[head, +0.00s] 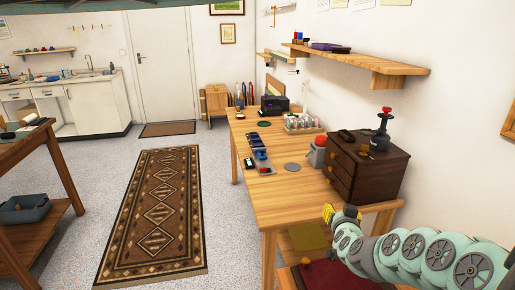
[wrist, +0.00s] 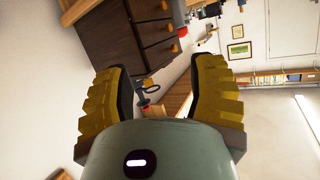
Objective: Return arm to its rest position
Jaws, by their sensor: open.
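My gripper (head: 328,213) shows in the head view at the lower right, at the end of my pale green arm. It is beside the near right corner of the wooden table (head: 262,205), in front of the dark brown drawer box (head: 385,168). In the wrist view my gripper (wrist: 158,95) has its two yellow ribbed fingers spread wide apart. The gap between them looks empty. The wrist view is tilted, with the drawer box (wrist: 130,48) beyond the fingers at the top.
The table carries a red-topped container (head: 317,152), a rack of small items (head: 303,124) and blue bins (head: 260,155). A wall shelf (head: 360,62) hangs above. A dark red surface (head: 335,277) lies below the gripper. The patterned rug (head: 155,215) and floor to the left are clear.

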